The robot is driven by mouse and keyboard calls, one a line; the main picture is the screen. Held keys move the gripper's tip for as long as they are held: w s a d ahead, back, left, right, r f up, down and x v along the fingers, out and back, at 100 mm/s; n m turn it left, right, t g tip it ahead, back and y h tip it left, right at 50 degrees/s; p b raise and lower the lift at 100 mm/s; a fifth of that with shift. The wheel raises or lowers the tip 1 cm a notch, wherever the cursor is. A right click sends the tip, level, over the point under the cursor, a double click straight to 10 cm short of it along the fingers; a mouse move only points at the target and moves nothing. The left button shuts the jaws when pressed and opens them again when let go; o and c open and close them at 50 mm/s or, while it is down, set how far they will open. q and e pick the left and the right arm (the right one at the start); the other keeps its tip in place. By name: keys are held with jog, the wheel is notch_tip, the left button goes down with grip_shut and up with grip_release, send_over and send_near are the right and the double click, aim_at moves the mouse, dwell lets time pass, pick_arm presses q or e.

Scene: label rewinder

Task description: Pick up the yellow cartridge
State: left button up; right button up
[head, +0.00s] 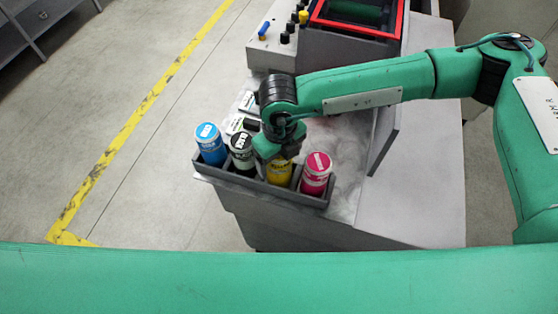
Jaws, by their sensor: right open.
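The yellow cartridge (279,173) stands upright in the grey rack (262,188), between a black cartridge (243,153) on its left and a magenta cartridge (316,174) on its right. A blue cartridge (210,145) stands at the rack's left end. My right gripper (279,153) is open and points down at the top of the yellow cartridge, covering its cap. I cannot tell whether the fingers touch it. A green arm link of mine crosses the bottom of the view, but my left gripper does not show.
The grey machine behind the rack has a red-framed opening (358,18) and a control panel (274,38) with knobs. A dark upright plate (384,137) stands right of the rack. Small labelled boxes (243,123) lie behind the cartridges.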

jog(key=shift+f, duration=0.25)
jog(key=c, duration=1.3)
jog(key=shift+c, duration=0.4)
jog(key=shift+r, duration=0.15)
